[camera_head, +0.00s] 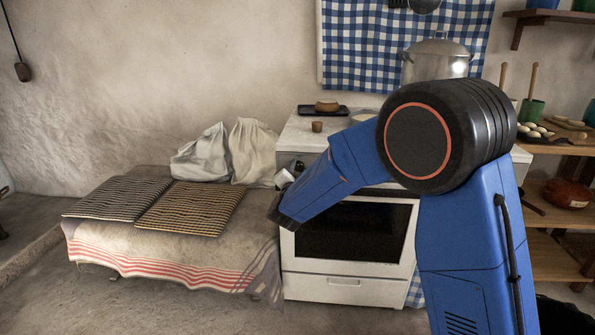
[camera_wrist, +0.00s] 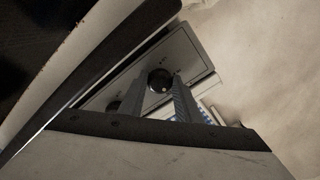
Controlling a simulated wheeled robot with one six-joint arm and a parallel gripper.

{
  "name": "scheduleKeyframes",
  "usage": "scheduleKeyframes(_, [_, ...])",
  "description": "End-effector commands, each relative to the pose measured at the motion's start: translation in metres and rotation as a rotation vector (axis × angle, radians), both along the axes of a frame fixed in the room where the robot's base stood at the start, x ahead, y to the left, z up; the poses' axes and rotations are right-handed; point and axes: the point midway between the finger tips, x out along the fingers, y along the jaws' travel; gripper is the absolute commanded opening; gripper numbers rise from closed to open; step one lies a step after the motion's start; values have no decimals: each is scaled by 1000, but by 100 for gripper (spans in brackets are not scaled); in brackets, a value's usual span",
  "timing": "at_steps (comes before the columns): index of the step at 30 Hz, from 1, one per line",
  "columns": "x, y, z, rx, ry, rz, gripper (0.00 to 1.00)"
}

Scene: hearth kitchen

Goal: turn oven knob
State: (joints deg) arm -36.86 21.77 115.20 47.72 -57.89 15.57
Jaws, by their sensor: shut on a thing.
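The white oven (camera_head: 342,290) stands in the middle of the head view, with its door shut and a dark window. A round dark oven knob (camera_wrist: 159,81) sits on the grey control panel (camera_wrist: 196,62) in the wrist view. My gripper (camera_wrist: 160,88) reaches the panel, with one finger on each side of this knob, shut on it. A second dark knob (camera_wrist: 113,106) is partly seen at the left. In the head view, my blue arm covers much of the oven's front. A pale part of my gripper (camera_head: 284,178) shows at the panel's left end.
A bench (camera_head: 190,250) with cloth, two striped mats and white sacks (camera_head: 225,152) stands left of the oven. Wooden shelves (camera_head: 555,190) stand right.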

Motion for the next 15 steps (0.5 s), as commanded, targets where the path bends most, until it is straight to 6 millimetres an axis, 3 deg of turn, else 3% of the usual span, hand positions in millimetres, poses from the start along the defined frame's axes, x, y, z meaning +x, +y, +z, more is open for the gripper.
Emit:
scheduleKeyframes(3, [0, 0, -1, 0, 2, -1, 8])
scheduleKeyframes(4, [0, 0, -1, 0, 2, -1, 33])
scheduleKeyframes(6, [0, 0, -1, 0, 2, -1, 49])
scheduleKeyframes(15, [-1, 0, 0, -1, 1, -1, 49])
